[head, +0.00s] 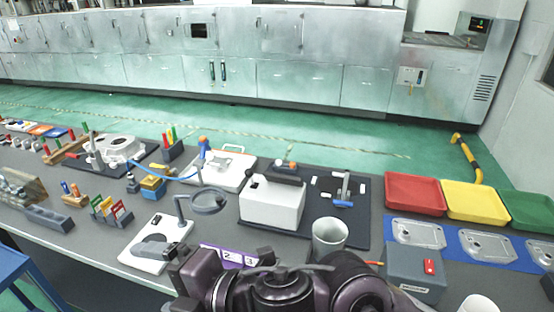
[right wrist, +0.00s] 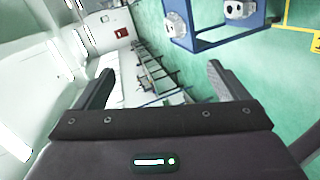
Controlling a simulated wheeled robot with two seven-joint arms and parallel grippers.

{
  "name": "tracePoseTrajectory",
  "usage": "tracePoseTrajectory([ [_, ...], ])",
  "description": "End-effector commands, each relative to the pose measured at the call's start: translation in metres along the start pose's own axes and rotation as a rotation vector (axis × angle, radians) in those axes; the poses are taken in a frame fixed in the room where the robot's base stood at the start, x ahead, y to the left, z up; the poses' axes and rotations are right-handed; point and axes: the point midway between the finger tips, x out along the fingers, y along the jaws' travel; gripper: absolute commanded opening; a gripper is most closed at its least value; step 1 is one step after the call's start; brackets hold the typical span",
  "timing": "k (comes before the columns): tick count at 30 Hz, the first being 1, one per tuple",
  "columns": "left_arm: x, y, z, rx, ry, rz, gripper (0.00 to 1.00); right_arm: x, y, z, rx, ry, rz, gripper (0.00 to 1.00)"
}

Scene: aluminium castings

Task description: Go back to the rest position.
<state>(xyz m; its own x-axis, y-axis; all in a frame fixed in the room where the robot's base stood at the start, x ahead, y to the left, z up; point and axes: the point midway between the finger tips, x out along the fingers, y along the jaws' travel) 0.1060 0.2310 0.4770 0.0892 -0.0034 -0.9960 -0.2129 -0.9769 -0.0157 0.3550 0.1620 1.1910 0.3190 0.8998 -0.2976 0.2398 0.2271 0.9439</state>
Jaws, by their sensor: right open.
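My right gripper (head: 180,268) is at the bottom of the head view, by the front edge of the table (head: 95,243), with my dark purple arm folded behind it. In the right wrist view the two fingers of my right gripper (right wrist: 160,78) stand wide apart with nothing between them. It points away from the table top, towards the room. My left gripper is not in view.
Near my right arm are a grey cup (head: 328,238), a magnifier (head: 207,201) on a stand, a white box (head: 271,203) and a grey box with a red switch (head: 417,272). Red (head: 414,194), yellow (head: 475,201) and green (head: 527,210) trays are at right. A blue frame (right wrist: 205,38) stands on the green floor.

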Motion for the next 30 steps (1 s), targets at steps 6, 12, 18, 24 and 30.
tracePoseTrajectory([
  [6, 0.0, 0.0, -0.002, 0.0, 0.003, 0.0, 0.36, -0.034, 0.003, 0.075, 0.543, -0.295, 0.163, 0.93],
  [12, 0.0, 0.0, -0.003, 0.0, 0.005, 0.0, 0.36, -0.093, -0.071, 0.15, 1.064, -0.635, 0.201, 0.93],
  [18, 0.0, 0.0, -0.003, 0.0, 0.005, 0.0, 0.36, -0.165, -0.18, 0.175, 1.513, -0.982, 0.157, 0.93],
  [24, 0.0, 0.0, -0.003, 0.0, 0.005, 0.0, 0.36, -0.217, -0.253, 0.163, 1.774, -1.22, 0.101, 0.93],
  [30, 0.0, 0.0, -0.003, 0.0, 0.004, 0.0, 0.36, -0.261, -0.306, 0.137, 1.963, -1.418, 0.043, 0.93],
])
